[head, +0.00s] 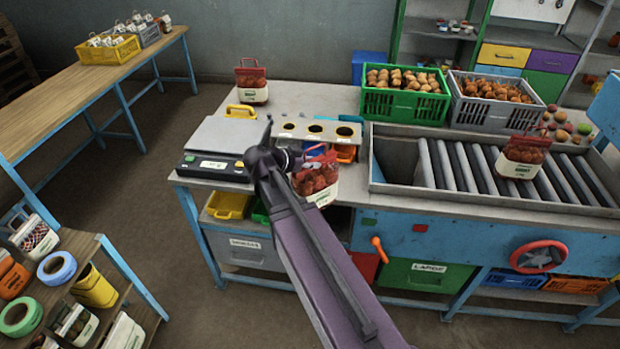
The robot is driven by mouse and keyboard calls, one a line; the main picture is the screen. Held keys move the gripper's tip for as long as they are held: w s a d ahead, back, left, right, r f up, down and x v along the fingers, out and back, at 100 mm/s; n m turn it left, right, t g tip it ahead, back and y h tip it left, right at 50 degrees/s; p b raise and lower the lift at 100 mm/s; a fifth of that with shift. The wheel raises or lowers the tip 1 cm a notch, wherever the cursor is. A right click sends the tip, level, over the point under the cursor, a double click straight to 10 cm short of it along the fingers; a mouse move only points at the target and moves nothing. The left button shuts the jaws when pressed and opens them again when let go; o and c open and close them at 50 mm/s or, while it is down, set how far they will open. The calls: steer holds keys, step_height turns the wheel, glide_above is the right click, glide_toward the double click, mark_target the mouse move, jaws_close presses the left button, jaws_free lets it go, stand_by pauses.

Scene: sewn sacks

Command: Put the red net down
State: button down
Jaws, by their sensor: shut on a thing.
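A red net (316,184) of round reddish produce, with a white label band and a red top, hangs at the end of my arm by the front edge of the workbench (345,215). My gripper (297,161) is shut on it near its upper left side. The dark wrist hides part of the gripper, and the fingertips are hard to make out. I cannot tell whether the net's base touches the bench. A similar red net (251,82) stands at the bench's back left, and another (523,156) is on the rollers at the right.
A scale (222,140) is left of my gripper, with a holed board (318,130) behind it. Green (405,107) and grey (493,118) crates of produce stand at the back. A roller conveyor (480,165) fills the right side. Some bench top is bare behind the board.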

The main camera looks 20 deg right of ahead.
steer(key=shift+w+a, duration=0.1)
steer(key=shift+w+a+r+p, duration=0.2)
steer(key=shift+w+a, duration=0.45)
steer(key=shift+w+a+r+p, duration=0.2)
steer(key=shift+w+a, duration=0.4)
steer(key=shift+w, duration=0.05)
steer(key=shift+w+a+r+p, duration=0.2)
steer(key=shift+w+a, duration=0.45)
steer(key=w+d+f+b, duration=0.1)
steer(key=w+d, duration=0.9)
steer(key=w, duration=0.1)
steer(key=shift+f, duration=0.2)
steer(key=shift+w+d+f+b, duration=0.15)
steer(key=shift+f+b, duration=0.45)
steer(key=shift+b, duration=0.1)
steer(key=shift+w+d+f+b, duration=0.1)
steer(key=shift+d+f+b, duration=0.05)
steer(key=shift+f+b, duration=0.5)
steer(key=shift+w+d+f+b, duration=0.15)
steer(key=shift+f+b, duration=0.45)
steer(key=shift+b, duration=0.1)
steer(key=shift+f, duration=0.1)
steer(key=c, duration=0.5)
jaws_free()
steer(key=shift+a, duration=0.1)
